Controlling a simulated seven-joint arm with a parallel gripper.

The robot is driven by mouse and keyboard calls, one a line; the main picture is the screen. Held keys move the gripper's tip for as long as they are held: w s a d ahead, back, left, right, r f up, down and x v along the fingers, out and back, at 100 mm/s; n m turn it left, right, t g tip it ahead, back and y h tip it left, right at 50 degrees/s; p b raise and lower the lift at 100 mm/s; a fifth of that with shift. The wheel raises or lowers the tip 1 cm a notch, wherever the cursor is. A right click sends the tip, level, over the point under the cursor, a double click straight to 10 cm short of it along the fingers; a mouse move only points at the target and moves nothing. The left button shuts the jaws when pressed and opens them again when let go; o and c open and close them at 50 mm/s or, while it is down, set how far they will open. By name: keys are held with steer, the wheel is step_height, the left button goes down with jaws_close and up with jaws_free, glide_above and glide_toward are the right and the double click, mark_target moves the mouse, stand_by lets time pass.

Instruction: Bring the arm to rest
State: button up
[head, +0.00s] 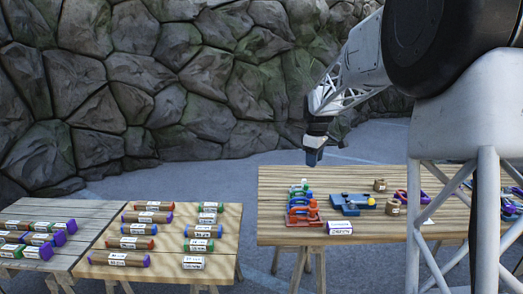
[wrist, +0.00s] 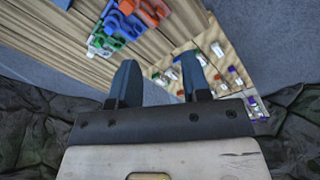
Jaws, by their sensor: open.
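My gripper (head: 313,156) hangs in the air at the end of my arm, above and behind the left part of the right-hand wooden table (head: 275,190) in the head view. It points downward there. In the wrist view my gripper (wrist: 160,72) shows two dark blue fingers standing apart. Nothing is between them, so it is open and empty. It touches nothing that I can see.
The right table holds red, blue and green clamp-like parts (head: 302,207), a blue device (head: 351,203) and small brown spools (head: 393,207). Lower tables at left hold several labelled tubes (head: 123,243). A stone wall (head: 160,80) stands behind; grey floor lies between.

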steer(key=s+r+m, duration=0.2)
steer(key=s+m, duration=0.1)
steer(key=s, duration=1.1)
steer(key=s+r+m, duration=0.2)
steer(key=s+m, duration=0.1)
steer(key=s, duration=1.1)
steer(key=s+f+m, duration=0.2)
steer(key=s+f, duration=0.2)
steer(key=s, duration=0.9)
steer(key=s+f+m+t, duration=0.1)
steer(key=s+f+m, duration=0.2)
steer(key=s, duration=1)
step_height(320, 180, down, 2)
steer(key=shift+s+t, duration=0.15)
steer(key=shift+t, duration=0.15)
steer(key=shift+d, duration=0.1)
